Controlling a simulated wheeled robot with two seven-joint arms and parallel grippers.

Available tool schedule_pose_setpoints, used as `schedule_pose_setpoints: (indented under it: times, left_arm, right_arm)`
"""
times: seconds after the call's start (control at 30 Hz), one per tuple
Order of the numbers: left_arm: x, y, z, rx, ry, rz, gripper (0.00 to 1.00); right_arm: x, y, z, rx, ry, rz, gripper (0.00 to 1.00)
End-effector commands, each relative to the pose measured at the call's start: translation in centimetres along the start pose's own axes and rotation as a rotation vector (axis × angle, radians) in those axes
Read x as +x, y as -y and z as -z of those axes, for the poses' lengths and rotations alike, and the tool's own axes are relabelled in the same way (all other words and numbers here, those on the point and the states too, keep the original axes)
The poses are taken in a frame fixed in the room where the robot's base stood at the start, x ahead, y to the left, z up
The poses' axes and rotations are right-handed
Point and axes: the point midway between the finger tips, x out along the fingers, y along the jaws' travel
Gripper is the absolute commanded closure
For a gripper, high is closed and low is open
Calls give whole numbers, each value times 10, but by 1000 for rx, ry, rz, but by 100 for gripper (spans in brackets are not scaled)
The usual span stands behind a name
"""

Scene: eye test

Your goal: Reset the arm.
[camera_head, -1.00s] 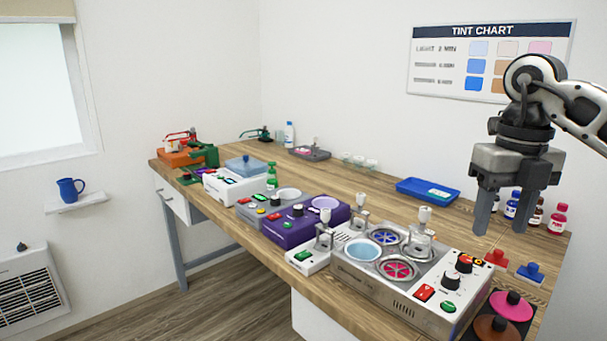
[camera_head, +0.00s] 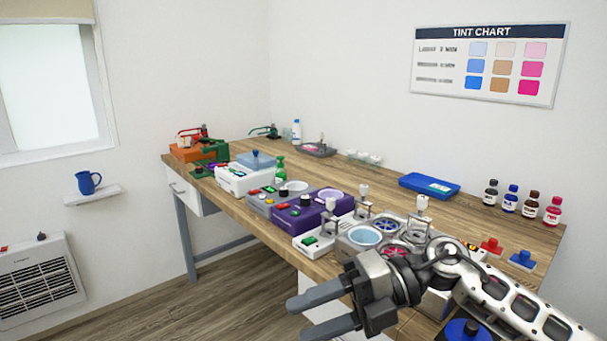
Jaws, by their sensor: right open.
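My right arm comes in from the lower right. My right gripper (camera_head: 322,312) is low in front of the bench's front edge, pointing left, with its two grey fingers apart and nothing between them. The arm and gripper hide much of the grey tinting machine (camera_head: 365,237) at the bench's near end. My left gripper is not in view.
The wooden bench (camera_head: 385,195) carries a purple machine (camera_head: 312,215), a white machine (camera_head: 243,180), a blue tray (camera_head: 429,186) and several small bottles (camera_head: 510,198). A blue mug (camera_head: 87,183) stands on a wall shelf. The floor (camera_head: 215,305) left of the bench is clear.

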Motion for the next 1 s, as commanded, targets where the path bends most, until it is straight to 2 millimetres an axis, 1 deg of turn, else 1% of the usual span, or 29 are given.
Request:
schedule_pose_setpoints:
  times: [0.03,0.1,0.17,0.23,0.27,0.3,0.37,0.4,0.43,0.47,0.5,0.57,0.6,0.67,0.7,0.8,0.83,0.9,1.0]
  left_arm:
    - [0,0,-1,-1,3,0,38]
    - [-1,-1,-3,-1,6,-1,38]
    - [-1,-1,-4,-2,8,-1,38]
    - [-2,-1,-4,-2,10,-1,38]
    - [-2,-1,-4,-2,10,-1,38]
    - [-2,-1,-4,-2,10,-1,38]
    - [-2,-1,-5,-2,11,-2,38]
    - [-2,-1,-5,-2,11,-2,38]
    - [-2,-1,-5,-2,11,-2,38]
    - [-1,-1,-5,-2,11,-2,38]
    - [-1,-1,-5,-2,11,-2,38]
    - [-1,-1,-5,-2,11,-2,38]
    - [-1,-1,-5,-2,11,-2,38]
    - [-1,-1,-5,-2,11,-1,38]
    - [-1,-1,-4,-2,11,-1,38]
    - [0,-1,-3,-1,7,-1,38]
    - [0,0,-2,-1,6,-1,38]
    - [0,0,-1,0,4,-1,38]
    - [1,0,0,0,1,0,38]
  right_arm:
    - [17,-5,4,65,46,-170,49]
    - [26,-13,2,165,144,-381,49]
    - [25,-14,-3,273,244,-544,49]
    - [17,-4,-10,421,378,-712,49]
    - [12,5,-12,492,441,-775,49]
    - [5,20,-15,593,527,-850,49]
    - [-7,50,-15,757,664,-943,49]
    - [-15,74,-12,873,758,-990,49]
    - [-20,94,-7,965,828,-1020,49]
    - [-24,116,0,1058,899,-1040,49]
    - [-28,145,12,1181,987,-1059,49]
    - [-32,183,34,1348,1102,-1065,49]
    - [-33,207,51,1453,1169,-1060,49]
    - [-32,236,77,1593,1253,-1042,49]
    - [-30,252,94,1675,1300,-1026,49]
    - [-26,281,130,1836,1382,-986,49]
    - [-25,286,138,1871,1399,-973,49]
    - [-23,296,152,1930,1427,-954,49]
    - [-21,301,162,1970,1443,-940,49]
